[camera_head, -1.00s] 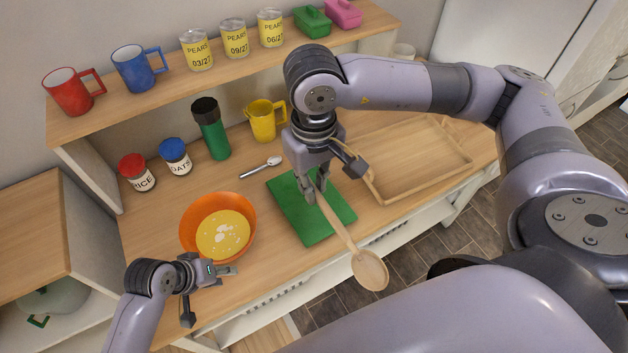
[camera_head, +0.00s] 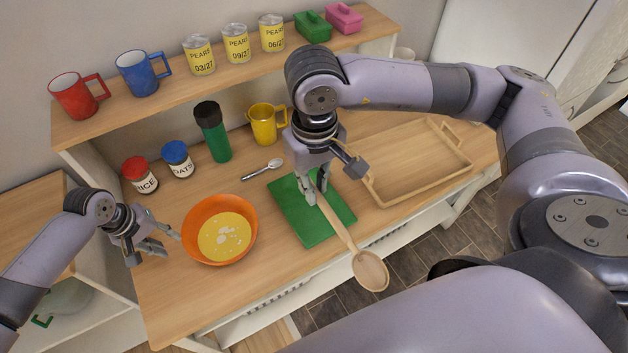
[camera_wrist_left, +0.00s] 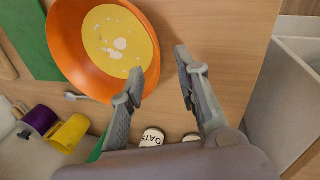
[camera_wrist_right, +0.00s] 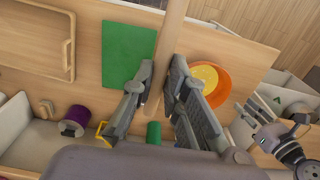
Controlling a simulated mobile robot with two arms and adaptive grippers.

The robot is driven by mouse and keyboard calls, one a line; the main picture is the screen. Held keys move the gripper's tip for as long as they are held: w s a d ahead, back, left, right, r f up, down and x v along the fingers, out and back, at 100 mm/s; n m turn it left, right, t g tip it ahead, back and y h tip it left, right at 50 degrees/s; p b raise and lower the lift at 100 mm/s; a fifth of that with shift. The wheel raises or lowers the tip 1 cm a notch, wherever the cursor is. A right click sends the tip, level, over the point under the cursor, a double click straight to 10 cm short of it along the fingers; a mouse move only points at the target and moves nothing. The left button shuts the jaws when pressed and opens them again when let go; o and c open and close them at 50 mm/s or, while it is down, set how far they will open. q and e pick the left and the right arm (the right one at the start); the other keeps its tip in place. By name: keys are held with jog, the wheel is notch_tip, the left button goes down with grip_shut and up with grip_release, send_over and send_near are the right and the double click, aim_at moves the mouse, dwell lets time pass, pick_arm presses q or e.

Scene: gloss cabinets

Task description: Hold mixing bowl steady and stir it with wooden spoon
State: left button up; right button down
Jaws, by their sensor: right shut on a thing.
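The orange mixing bowl (camera_head: 190,247) stands on the counter with yellow batter and white flecks in it. It also shows in the left wrist view (camera_wrist_left: 68,62). My left gripper (camera_head: 172,243) is open and empty, just left of the bowl; its fingers (camera_wrist_left: 160,72) are apart, one close to the rim. My right gripper (camera_head: 312,196) is shut on the wooden spoon (camera_head: 370,270) by its handle, above the green board. The spoon's head points toward the counter's front edge. In the right wrist view the handle (camera_wrist_right: 170,40) runs between the fingers.
A green cutting board (camera_head: 322,230) and a wooden tray (camera_head: 425,190) lie to the right of the bowl. A shelf above holds mugs and cans.

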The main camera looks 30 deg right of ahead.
pick_arm(q)
jog(key=b+x, duration=0.7)
jog(key=x, duration=0.1)
jog(key=shift+d+f, duration=0.15)
jog(key=shift+f, duration=0.15)
jog(key=shift+d+f, duration=0.15)
jog(key=shift+f, duration=0.35)
jog(key=shift+c, duration=0.5)
grip_shut()
dwell(0.8)
